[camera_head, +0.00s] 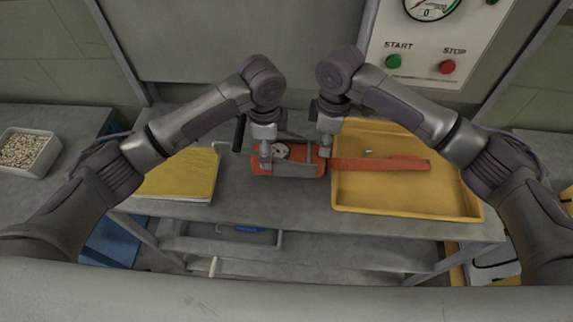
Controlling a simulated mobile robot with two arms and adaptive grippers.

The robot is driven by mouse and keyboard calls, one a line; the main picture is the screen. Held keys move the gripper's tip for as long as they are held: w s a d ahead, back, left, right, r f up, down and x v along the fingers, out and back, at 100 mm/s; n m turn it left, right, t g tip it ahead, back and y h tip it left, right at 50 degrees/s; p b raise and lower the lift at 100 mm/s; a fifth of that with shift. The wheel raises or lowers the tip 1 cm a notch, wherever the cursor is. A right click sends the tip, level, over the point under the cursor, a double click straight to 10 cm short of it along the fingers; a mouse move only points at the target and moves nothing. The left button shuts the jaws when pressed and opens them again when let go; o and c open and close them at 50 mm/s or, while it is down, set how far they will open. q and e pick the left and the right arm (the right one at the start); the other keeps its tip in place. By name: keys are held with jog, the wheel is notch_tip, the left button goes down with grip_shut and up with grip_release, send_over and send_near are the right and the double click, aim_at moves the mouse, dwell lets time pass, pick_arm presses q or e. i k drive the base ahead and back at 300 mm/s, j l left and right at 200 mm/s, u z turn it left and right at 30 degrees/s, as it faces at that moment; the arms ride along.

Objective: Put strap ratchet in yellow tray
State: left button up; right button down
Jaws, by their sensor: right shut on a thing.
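The strap ratchet (290,168) has a red body with metal parts and sits at the centre of the bench, just left of the yellow tray (400,207). A red strap (385,163) runs from it to the right, across the tray's left rim and over the tray's floor. My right gripper (325,152) is shut on the strap ratchet at its right end, by the tray's left rim. My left gripper (265,160) is at the ratchet's left end; its fingers are too small to tell whether they are open or shut.
A yellow folded cloth or pad (178,175) lies on the bench to the left. A pale bin of small pieces (25,150) stands far left. A panel with a gauge, a green START button (393,62) and a red STOP button (447,67) is behind the tray.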

aim_at(414, 197)
jog(key=l, duration=0.85)
jog(key=i+l, duration=0.1)
jog(key=l, duration=0.75)
jog(key=z, duration=0.05)
